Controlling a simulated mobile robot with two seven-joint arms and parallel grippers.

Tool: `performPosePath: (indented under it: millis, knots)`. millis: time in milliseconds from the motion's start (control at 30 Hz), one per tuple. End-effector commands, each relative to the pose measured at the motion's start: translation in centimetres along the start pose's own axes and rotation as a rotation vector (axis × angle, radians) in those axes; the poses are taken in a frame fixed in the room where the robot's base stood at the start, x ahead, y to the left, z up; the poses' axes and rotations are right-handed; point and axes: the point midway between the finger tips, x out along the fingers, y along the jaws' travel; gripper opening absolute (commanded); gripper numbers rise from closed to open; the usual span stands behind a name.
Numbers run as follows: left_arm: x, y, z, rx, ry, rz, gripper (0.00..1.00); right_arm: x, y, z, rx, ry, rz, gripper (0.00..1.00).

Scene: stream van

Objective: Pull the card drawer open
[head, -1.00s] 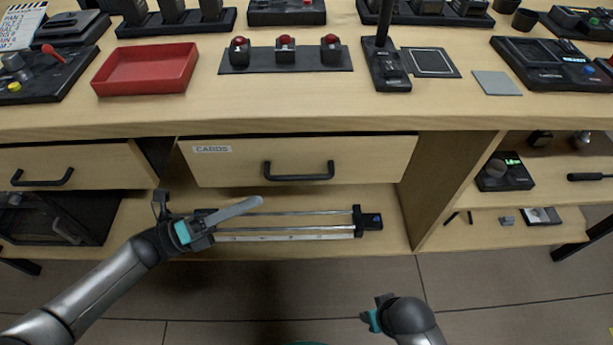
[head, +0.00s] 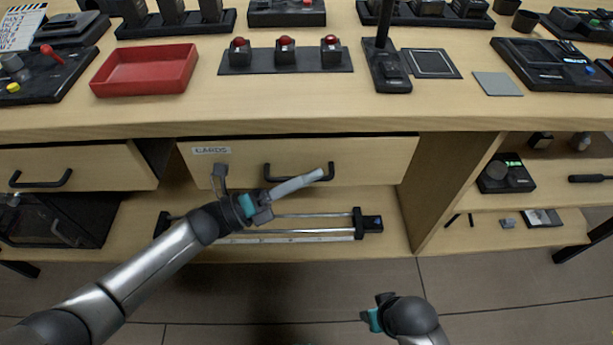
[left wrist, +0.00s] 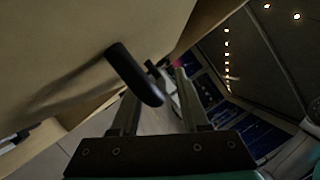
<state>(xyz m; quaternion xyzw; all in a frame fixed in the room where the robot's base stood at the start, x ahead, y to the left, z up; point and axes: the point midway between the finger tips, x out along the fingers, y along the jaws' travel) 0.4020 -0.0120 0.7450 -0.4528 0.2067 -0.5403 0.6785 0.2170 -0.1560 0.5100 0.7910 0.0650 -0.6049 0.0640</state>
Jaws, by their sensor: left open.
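The card drawer (head: 365,160) is a pale wood front under the bench with a CARDS label at its upper left. It looks closed. Its black bar handle (head: 300,166) shows in the middle of the front, partly hidden by my left gripper. My left gripper (head: 272,172) is open and empty in front of the drawer, one finger left of the handle and the other crossing its right part. In the left wrist view the handle (left wrist: 135,73) lies close by the fingers; I cannot tell whether they touch. My right gripper (head: 374,312) is low in the head view, away from the drawer.
Below the drawer, a black-ended slider rail (head: 368,223) lies on the low shelf. Another handled drawer (head: 90,165) is at the left. Open shelves (head: 535,205) with small items are at the right. The benchtop holds a red tray (head: 145,72) and several consoles.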

Motion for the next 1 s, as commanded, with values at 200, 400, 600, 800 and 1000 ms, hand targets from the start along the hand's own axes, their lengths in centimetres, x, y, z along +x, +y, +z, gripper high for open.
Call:
performPosePath:
  millis: [200,400,600,800,1000]
  knots:
    - [-0.02,0.00,0.00,0.000,0.000,0.000,0.22,0.03,0.02,0.09,0.000,-0.002,0.000,0.50]
    - [-0.04,0.00,0.00,0.000,0.000,0.000,0.00,0.08,0.04,0.13,0.001,-0.003,0.001,0.50]
    - [-0.05,0.01,0.00,0.000,0.000,0.000,0.00,0.09,0.06,0.12,0.001,-0.002,0.001,0.50]
    - [-0.06,0.01,0.00,0.000,0.000,0.000,0.00,0.11,0.07,0.13,0.001,-0.002,0.001,0.50]
    - [-0.07,0.01,0.00,0.000,0.000,0.000,0.00,0.11,0.07,0.13,0.001,-0.002,0.001,0.50]
